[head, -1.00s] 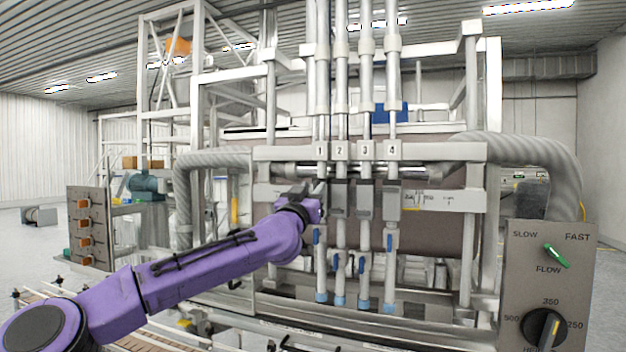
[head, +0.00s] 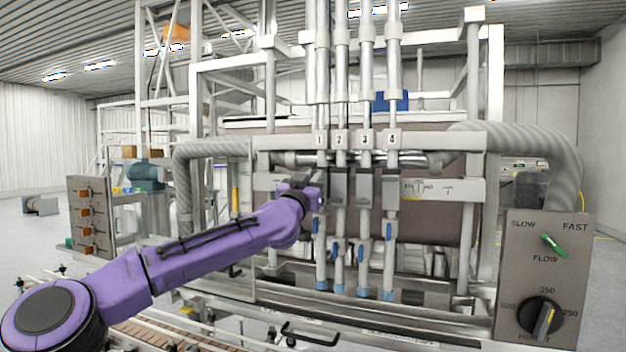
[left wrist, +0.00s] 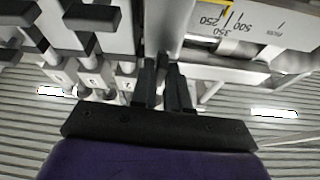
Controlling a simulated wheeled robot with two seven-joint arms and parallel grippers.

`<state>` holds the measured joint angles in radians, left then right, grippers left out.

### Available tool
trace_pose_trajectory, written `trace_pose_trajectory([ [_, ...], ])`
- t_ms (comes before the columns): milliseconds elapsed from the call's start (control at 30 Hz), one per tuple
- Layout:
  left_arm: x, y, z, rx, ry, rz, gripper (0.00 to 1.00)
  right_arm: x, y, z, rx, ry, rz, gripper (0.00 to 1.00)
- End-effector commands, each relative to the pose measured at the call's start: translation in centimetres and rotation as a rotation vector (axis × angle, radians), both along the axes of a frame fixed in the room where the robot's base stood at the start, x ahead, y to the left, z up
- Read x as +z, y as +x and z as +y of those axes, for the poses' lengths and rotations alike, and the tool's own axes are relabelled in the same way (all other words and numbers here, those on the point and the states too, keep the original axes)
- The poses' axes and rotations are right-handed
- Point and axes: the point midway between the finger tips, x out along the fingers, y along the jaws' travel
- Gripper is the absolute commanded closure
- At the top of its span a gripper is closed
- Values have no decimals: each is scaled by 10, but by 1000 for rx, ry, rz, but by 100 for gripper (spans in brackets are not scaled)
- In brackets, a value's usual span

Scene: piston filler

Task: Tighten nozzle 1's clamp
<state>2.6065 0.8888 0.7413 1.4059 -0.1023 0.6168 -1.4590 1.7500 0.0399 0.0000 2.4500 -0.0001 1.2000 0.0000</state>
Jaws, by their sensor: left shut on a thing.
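Nozzle 1 (head: 321,268) is the leftmost of several upright metal tubes with blue tips, under the number 1 tag (head: 319,140). My left gripper (head: 314,184) is at nozzle 1's clamp height, coming from the left. The gripper and wrist hide most of that clamp in the head view. In the left wrist view the two dark fingers (left wrist: 163,88) are close together, shut on a small part that they largely hide, which I take to be the clamp's handle. How tight the clamp is cannot be seen. My right gripper is not in view.
Grey clamp blocks on nozzles 2 (head: 339,186), 3 (head: 363,188) and 4 (head: 390,190) stand close to the right. Blue valve handles (head: 389,232) hang below. A control panel (head: 544,280) is at the right. A conveyor (head: 150,332) runs below my left arm.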

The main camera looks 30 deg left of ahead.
Motion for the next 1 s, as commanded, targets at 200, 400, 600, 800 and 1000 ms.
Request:
trace_pose_trajectory([
  [200, 1, -1, 1, 4, 157, 35, 100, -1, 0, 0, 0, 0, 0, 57],
  [400, 0, -1, 1, 4, 341, 79, 100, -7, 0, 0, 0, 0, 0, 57],
  [600, 0, -1, 2, 3, 523, 125, 100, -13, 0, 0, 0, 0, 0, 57],
  [800, 2, 0, 3, 2, 706, 170, 100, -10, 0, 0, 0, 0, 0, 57],
  [1000, 6, 0, 3, -1, 888, 216, 100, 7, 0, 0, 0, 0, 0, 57],
])
